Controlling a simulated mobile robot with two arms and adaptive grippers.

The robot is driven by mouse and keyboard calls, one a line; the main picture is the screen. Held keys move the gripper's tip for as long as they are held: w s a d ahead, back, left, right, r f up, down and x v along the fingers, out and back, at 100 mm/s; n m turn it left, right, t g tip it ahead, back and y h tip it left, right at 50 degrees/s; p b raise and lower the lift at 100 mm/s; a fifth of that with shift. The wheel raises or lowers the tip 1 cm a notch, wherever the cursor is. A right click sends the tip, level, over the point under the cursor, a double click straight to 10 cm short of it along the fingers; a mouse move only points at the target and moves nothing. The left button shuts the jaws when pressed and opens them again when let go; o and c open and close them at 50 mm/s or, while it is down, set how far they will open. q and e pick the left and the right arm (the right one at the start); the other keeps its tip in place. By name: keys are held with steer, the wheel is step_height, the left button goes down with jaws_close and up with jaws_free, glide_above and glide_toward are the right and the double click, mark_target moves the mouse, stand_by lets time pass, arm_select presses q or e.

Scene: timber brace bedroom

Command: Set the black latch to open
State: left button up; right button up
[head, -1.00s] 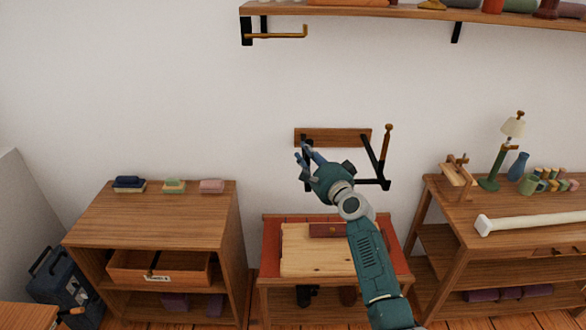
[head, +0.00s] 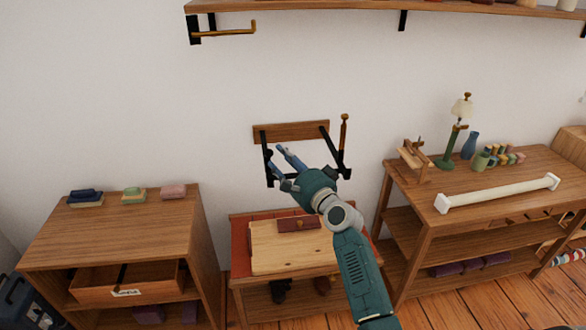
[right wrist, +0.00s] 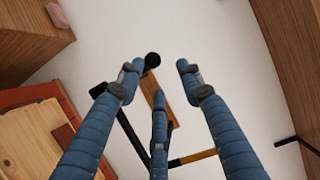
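A wall fitting hangs on the back wall, with a wooden board (head: 291,131) and black arms. Its left black arm (head: 266,172) has a dark knob near my fingers; I take this for the black latch, though its setting is unclear. A round black knob (right wrist: 152,60) shows between and beyond my fingertips in the right wrist view. My right gripper (head: 280,163) is open, its blue fingers in front of the left black arm. It also shows open in the right wrist view (right wrist: 158,68), with no visible grip on anything. My left gripper is not in view.
An upright wooden handle (head: 344,132) stands at the fitting's right end. A low table (head: 240,238) with a pale board (head: 275,256) stands below. A wooden cabinet (head: 120,222) is at left, a workbench (head: 430,218) at right. A shelf (head: 330,6) is above.

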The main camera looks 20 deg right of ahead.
steer(key=s, duration=0.2)
steer(key=s+d, duration=0.1)
steer(key=s, duration=0.2)
steer(key=shift+s, duration=0.15)
